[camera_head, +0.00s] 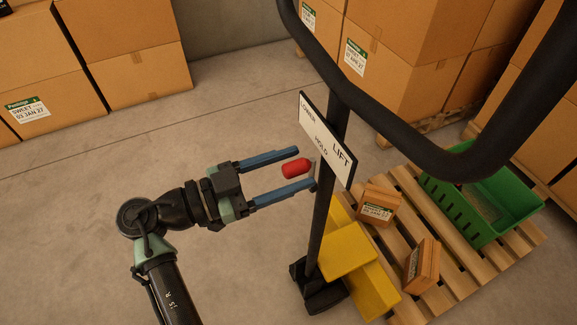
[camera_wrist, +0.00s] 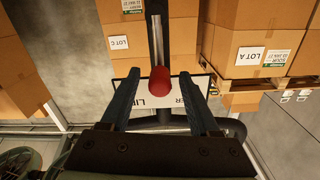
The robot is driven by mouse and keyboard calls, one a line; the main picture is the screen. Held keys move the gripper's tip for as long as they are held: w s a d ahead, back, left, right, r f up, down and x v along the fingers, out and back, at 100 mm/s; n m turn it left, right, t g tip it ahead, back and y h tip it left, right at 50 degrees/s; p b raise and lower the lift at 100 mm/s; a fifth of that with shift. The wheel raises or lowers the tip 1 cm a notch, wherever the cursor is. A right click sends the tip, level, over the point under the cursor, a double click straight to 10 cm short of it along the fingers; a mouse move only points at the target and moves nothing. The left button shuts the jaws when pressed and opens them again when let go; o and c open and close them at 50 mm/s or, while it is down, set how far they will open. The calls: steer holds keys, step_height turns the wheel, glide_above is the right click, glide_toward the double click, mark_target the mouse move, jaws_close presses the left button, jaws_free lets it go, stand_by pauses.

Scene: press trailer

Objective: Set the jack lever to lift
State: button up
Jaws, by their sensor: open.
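The jack lever's red knob (camera_head: 296,168) sits between the two blue fingers of my gripper (camera_head: 305,168) in the head view. The fingers are open, with a gap visible on both sides of the knob. The white label plate (camera_head: 325,140) reads LOWER, HOLD and LIFT and is fixed on the black handle post (camera_head: 323,200). In the wrist view the red knob (camera_wrist: 161,80) is centred between the fingertips of my gripper (camera_wrist: 162,88), in front of the plate (camera_wrist: 140,97). The lever's shaft is mostly hidden, so its setting is hard to tell.
The black handle loop (camera_head: 500,130) arches over the right side. A wooden pallet (camera_head: 450,225) carries small boxes and a green crate (camera_head: 440,200). The jack's yellow body (camera_head: 348,250) is below. Stacked cartons (camera_head: 130,50) stand behind. The floor at left is clear.

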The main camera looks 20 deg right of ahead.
jaws_close()
stand_by(1.4)
